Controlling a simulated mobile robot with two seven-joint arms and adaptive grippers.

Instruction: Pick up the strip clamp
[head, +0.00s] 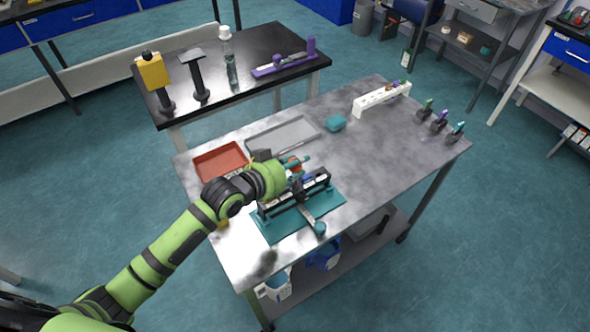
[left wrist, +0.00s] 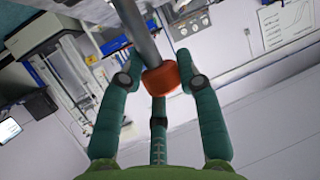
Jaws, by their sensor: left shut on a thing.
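My left gripper (head: 299,165) is above the far side of a black and grey bench device on a teal base (head: 272,232). In the left wrist view its teal fingers (left wrist: 163,78) are closed around an orange-red collar (left wrist: 160,80) on a grey rod (left wrist: 138,32). The orange-red part also shows between the fingers in the head view (head: 293,162). I cannot tell for sure whether this held piece is the strip clamp. The device has a lever with a teal knob (head: 320,228) toward the front. My wrist hides part of the device. My right gripper is not in view.
A red-brown tray (head: 221,151) and a grey tray (head: 262,138) lie behind my wrist. A teal block (head: 336,123), a white rack (head: 366,103) and small dark stands (head: 438,124) are farther right. The table's middle right is clear. A black table (head: 280,42) stands behind.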

